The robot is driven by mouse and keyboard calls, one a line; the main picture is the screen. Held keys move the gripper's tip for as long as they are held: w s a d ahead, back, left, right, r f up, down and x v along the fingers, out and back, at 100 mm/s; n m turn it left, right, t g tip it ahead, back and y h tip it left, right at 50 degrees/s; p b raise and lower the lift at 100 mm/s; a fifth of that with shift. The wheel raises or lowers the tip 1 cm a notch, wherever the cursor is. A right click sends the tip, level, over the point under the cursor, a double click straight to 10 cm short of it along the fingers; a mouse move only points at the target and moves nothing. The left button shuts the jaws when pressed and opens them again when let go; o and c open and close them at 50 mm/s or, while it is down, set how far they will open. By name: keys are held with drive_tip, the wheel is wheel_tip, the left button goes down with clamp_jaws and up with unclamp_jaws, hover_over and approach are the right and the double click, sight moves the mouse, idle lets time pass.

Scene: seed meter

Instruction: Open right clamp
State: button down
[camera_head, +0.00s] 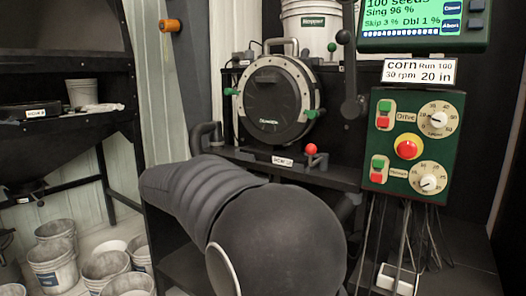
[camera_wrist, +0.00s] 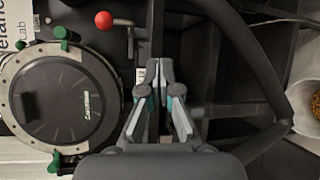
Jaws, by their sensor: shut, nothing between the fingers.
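The seed meter is a round black disc housing with a pale rim (camera_head: 301,76), mounted upright. The right clamp (camera_head: 315,113) is a green-handled piece on the rim's right side. In the turned wrist view it is the green piece at upper left (camera_wrist: 64,37). The left clamp (camera_head: 230,91) is on the opposite side and shows low in the wrist view (camera_wrist: 58,160). My gripper (camera_wrist: 160,68) is shut and empty, to the right of the meter in the wrist view and apart from both clamps. In the head view my arm hides my gripper.
A red ball handle (camera_head: 311,149) stands below the meter, near my gripper in the wrist view (camera_wrist: 103,20). A green control box (camera_head: 408,148) hangs at right. A black lever (camera_head: 352,85) stands beside the meter. Several buckets (camera_head: 54,266) stand at lower left.

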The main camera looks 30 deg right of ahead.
drive_tip(key=w+a+r+m+g+h, duration=0.1)
drive_tip(key=w+r+h, duration=0.2)
drive_tip(key=w+r, duration=0.1)
drive_tip(key=shift+w+g, duration=0.3)
drive_tip(key=shift+w, duration=0.35)
drive_tip(key=shift+d, duration=0.1)
drive_tip(key=p, duration=0.1)
approach(310, 151)
drive_tip(key=w+d, duration=0.5)
drive_tip(key=shift+s+d+r, duration=0.1)
drive_tip(key=shift+s+d, duration=0.5)
drive_tip(key=shift+s, duration=0.25)
drive_tip(key=shift+s+d+r, duration=0.1)
drive_tip(key=shift+s+d, duration=0.5)
drive_tip(key=shift+s, duration=0.25)
drive_tip(key=shift+a, duration=0.15)
